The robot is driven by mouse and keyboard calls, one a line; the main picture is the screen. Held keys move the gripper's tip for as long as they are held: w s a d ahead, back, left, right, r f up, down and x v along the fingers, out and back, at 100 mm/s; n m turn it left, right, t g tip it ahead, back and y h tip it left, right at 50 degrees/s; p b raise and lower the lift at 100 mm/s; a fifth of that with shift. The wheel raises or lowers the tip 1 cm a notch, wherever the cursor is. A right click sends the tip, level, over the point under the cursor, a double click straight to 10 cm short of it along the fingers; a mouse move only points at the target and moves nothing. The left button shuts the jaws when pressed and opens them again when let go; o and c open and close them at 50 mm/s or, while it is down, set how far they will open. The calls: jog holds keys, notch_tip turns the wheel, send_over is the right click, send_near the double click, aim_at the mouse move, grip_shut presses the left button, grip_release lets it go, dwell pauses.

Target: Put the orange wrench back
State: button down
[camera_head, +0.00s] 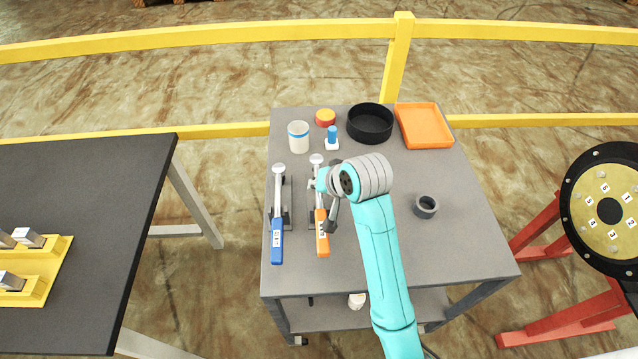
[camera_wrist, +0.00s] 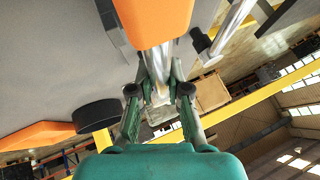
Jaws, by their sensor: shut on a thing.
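The orange wrench (camera_head: 322,238) has an orange handle with a white label and a silver shaft and head. It lies lengthwise over the grey table, at a dark holder (camera_head: 311,212), parallel to the blue wrench (camera_head: 277,240). My gripper (camera_head: 322,184) is at its silver shaft. In the wrist view, my gripper (camera_wrist: 160,84) is shut on this shaft, with the orange handle of the wrench (camera_wrist: 152,18) at the top. My wrist partly hides the grip in the head view. I cannot tell whether the wrench rests in the holder or is slightly above it.
The grey table (camera_head: 458,235) also bears a white cup (camera_head: 298,138), a red-orange round piece (camera_head: 325,118), a small blue-white item (camera_head: 332,138), a black round tray (camera_head: 370,125), an orange tray (camera_head: 424,126) and a grey ring (camera_head: 426,206). The table's front right is clear.

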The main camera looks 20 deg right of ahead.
jog(key=shift+f, duration=0.1)
dwell(0.3)
jog(key=shift+f, duration=1.4)
jog(key=c, duration=1.1)
grip_release()
jog(key=shift+o, duration=0.2)
jog(key=v, duration=1.2)
